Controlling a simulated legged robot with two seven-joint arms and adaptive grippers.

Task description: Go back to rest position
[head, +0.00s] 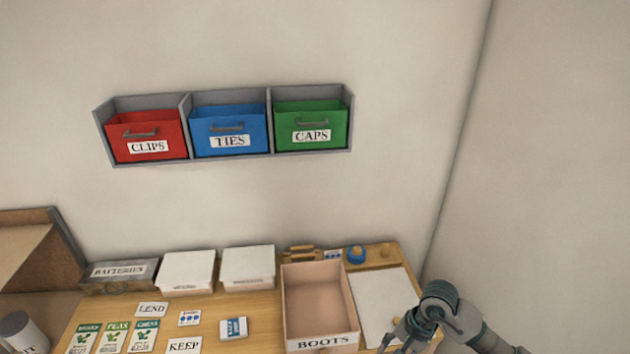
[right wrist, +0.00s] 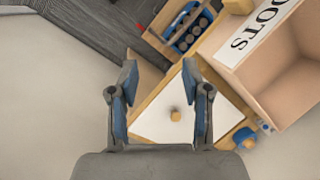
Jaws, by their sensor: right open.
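My right gripper (head: 408,334) is at the lower right of the head view, above the right end of the wooden table (head: 262,305). In the right wrist view its two fingers (right wrist: 160,85) are apart with nothing between them. A white board (right wrist: 160,122) with a small wooden knob lies below the fingers, and the white board (head: 383,297) also shows in the head view beside the BOOTS box. My left gripper is not in the head view.
An open BOOTS box (head: 318,301) stands left of my right gripper. White-lidded boxes (head: 187,270), a BATTERIES box (head: 119,274), cards and seed packets (head: 115,337) occupy the table. Red (head: 147,133), blue (head: 229,128) and green (head: 311,123) bins hang on the wall. A right-hand wall is close by.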

